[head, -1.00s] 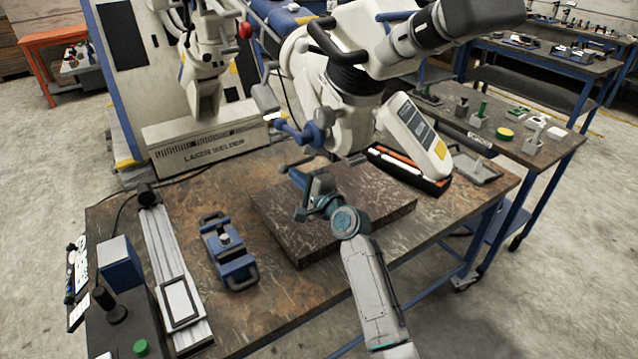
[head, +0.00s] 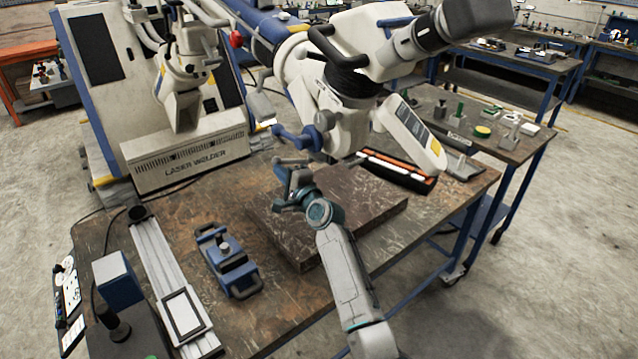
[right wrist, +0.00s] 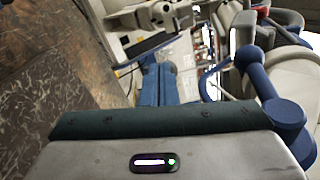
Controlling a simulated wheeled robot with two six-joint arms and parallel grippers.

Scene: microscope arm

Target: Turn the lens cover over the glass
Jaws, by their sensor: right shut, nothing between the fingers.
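The white microscope (head: 345,85) hangs over the bench on its arm. Blue levers with round knobs (head: 297,138) stick out on the left of its lower end; blue knobs also show large at the right of the right wrist view (right wrist: 285,112). A small flat grey piece (head: 292,161) shows just below them, by my gripper; I cannot tell whether it is the lens cover. The glass is not distinguishable. My right gripper (head: 284,178) is below and left of the microscope head, over the stone slab. Its fingers (right wrist: 160,84) are together and empty. My left gripper is out of view.
A dark stone slab (head: 375,208) lies on the bench under the microscope. A blue clamp (head: 228,262) and a pale rail (head: 165,275) lie to the left. The white laser welder (head: 185,155) stands behind. An orange-edged tray (head: 405,172) lies right of the slab.

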